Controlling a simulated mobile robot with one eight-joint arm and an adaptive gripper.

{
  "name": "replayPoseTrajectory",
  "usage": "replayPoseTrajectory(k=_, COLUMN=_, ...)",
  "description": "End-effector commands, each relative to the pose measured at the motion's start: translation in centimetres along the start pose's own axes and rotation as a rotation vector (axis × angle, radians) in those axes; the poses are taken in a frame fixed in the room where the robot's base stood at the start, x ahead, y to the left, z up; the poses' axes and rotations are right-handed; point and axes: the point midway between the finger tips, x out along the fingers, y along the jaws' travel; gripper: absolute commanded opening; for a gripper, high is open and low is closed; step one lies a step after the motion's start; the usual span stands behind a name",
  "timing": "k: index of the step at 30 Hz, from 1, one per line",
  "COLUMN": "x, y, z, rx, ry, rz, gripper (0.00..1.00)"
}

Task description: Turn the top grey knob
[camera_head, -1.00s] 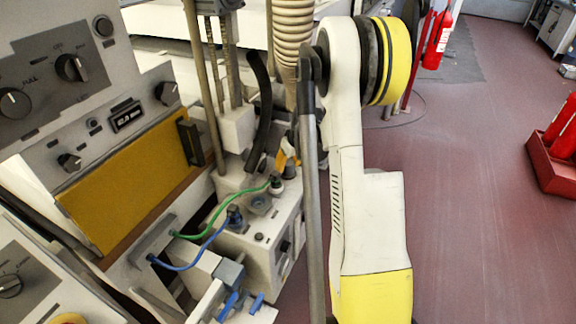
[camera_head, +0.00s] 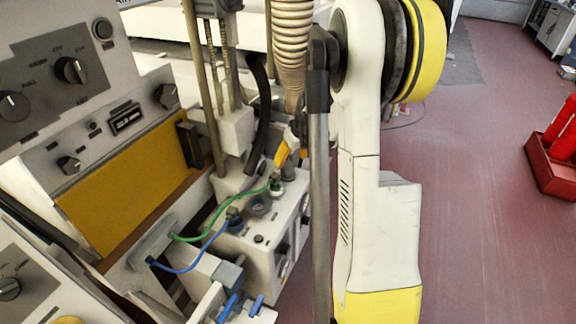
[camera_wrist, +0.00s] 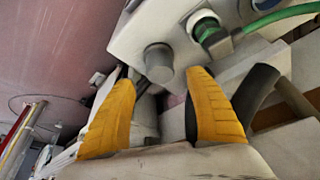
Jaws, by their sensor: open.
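A white control box (camera_head: 263,258) has a grey round knob on its top (camera_head: 289,173), close to the green cable's plug. In the wrist view this grey knob (camera_wrist: 158,61) is a short smooth cylinder on the pale box face. My gripper (camera_wrist: 161,77) has two orange fingers spread apart, with the knob showing in the gap beyond their tips. I see no contact with it. In the head view an orange finger of my gripper (camera_head: 284,153) shows just above the knob, and the rest is partly hidden by my arm. I cannot tell whether this is the knob the task names.
A green cable (camera_head: 215,228) and a blue cable (camera_head: 190,264) plug into the box. A black hose (camera_head: 262,100) and a ribbed beige hose (camera_head: 291,45) hang close behind my gripper. Dark knobs sit on a grey panel (camera_head: 40,75) at left. The red floor (camera_head: 490,200) is open at right.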

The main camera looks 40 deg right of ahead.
Motion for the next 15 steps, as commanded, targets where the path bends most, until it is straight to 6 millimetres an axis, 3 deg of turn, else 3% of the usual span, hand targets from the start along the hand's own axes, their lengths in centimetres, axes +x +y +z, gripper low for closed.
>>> replayPoseTrajectory(k=6, x=-4.4, y=-0.1, z=0.0, rx=0.001, ry=0.000, rz=0.000, gripper=0.64)
replayPoseTrajectory(k=15, x=-6.3, y=0.0, z=0.0, rx=0.000, ry=0.000, rz=-0.001, gripper=0.64)
